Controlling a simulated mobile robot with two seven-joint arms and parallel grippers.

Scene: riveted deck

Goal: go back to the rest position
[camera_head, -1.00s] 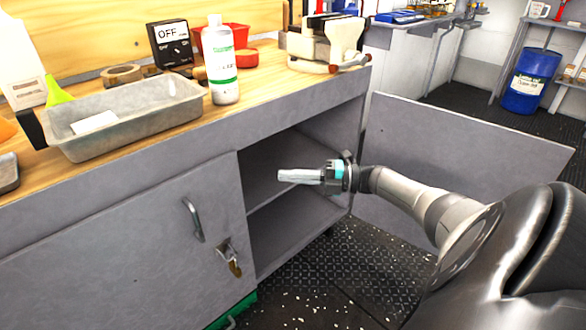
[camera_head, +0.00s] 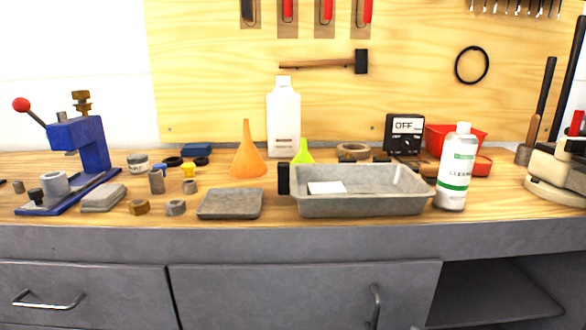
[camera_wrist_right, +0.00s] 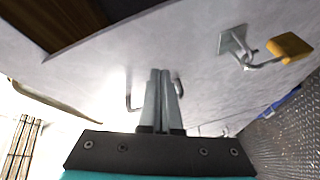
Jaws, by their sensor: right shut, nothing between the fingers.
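My right gripper (camera_wrist_right: 162,78) shows in the right wrist view, with its two fingers shut together and nothing between them. It is in front of a grey cabinet panel (camera_wrist_right: 200,75) that has a metal handle beside the fingers and a hasp (camera_wrist_right: 236,45) with a brass padlock (camera_wrist_right: 289,46). I cannot tell whether the fingers touch the panel. Neither gripper shows in the head view, which looks straight at the workbench (camera_head: 270,240).
On the bench are a metal tray (camera_head: 365,206), a cleaner bottle (camera_head: 457,170), an orange funnel (camera_head: 247,155), a white jug (camera_head: 284,120), a meter (camera_head: 404,133) and a blue press (camera_head: 80,150). The cabinet is open at the lower right (camera_head: 490,292).

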